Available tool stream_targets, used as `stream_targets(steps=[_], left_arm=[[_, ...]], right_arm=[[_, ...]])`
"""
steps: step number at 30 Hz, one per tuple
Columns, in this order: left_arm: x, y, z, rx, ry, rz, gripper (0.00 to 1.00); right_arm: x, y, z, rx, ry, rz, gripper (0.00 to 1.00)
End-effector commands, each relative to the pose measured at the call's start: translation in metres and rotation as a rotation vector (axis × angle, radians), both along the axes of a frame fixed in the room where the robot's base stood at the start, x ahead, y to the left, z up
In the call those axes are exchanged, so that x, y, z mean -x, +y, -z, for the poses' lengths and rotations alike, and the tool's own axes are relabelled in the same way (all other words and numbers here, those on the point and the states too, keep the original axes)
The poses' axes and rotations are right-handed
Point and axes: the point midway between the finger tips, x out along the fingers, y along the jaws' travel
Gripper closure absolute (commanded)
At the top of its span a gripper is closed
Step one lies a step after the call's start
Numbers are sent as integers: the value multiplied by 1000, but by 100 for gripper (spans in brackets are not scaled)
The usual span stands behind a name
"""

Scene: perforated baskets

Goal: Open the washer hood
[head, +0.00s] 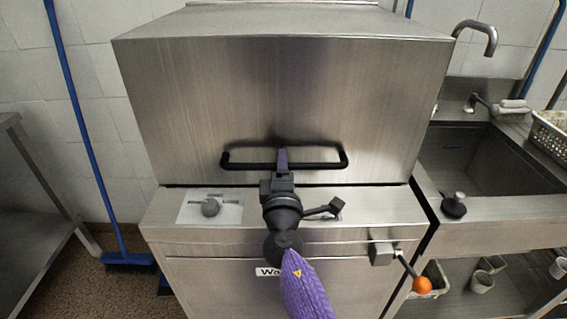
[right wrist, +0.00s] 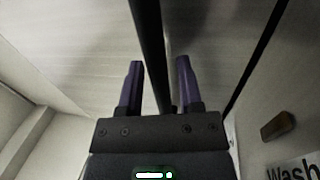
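The washer hood (head: 285,95) is a large steel box, down on the washer's base. Its black bar handle (head: 240,166) runs across the hood's lower front; it also shows in the right wrist view (right wrist: 148,40). My right gripper (head: 283,158) is at the middle of the handle. In the right wrist view its purple fingers (right wrist: 160,65) are apart, with the bar between them, nearer the left finger. Gaps show on both sides of the bar, so the gripper looks open around it. My left gripper is out of view.
A lever with an orange ball (head: 422,285) sticks out at the lower right. A sink (head: 490,170) stands on the right, a steel table (head: 30,200) on the left, a blue broom (head: 82,125) against the wall.

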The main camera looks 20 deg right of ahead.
Motion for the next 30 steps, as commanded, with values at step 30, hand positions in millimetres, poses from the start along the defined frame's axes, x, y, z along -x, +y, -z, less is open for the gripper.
stream_targets(steps=[30], left_arm=[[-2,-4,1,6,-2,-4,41]], right_arm=[[0,0,1,0,1,0,100]])
